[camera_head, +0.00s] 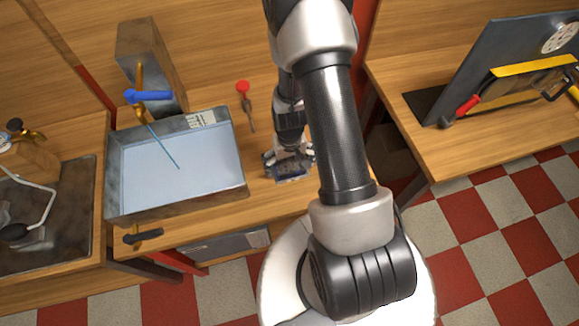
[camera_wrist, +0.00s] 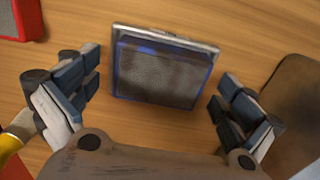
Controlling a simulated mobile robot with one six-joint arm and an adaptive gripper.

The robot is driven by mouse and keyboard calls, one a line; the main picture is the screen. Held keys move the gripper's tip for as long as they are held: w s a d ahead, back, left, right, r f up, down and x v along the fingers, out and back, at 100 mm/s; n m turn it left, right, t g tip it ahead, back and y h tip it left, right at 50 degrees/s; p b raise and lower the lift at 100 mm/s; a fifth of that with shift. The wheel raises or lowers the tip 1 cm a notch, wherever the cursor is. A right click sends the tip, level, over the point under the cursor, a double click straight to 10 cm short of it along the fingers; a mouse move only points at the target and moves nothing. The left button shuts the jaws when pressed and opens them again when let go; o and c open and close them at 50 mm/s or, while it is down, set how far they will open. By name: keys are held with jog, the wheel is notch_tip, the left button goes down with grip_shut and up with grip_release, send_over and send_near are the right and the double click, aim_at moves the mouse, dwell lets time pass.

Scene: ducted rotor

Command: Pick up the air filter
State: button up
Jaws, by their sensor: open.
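The air filter looks to be a square block (camera_wrist: 160,75) with a grey mesh face, a blue rim and a pale metal edge, lying on the wooden bench top in the wrist view. My gripper (camera_wrist: 158,88) is open, one finger to the left of the block and one to the right, with visible gaps on both sides. In the head view my gripper (camera_head: 290,158) points down over the bench, right of the water tray. There, the block is largely covered by my gripper and hard to tell apart.
A metal tray of water (camera_head: 180,165) stands left of my gripper. In the wrist view, a red object (camera_wrist: 18,20) is at upper left and a brown one (camera_wrist: 295,95) at right.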

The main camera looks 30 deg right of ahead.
jog(key=shift+c, duration=0.4)
jog(key=c, duration=1.1)
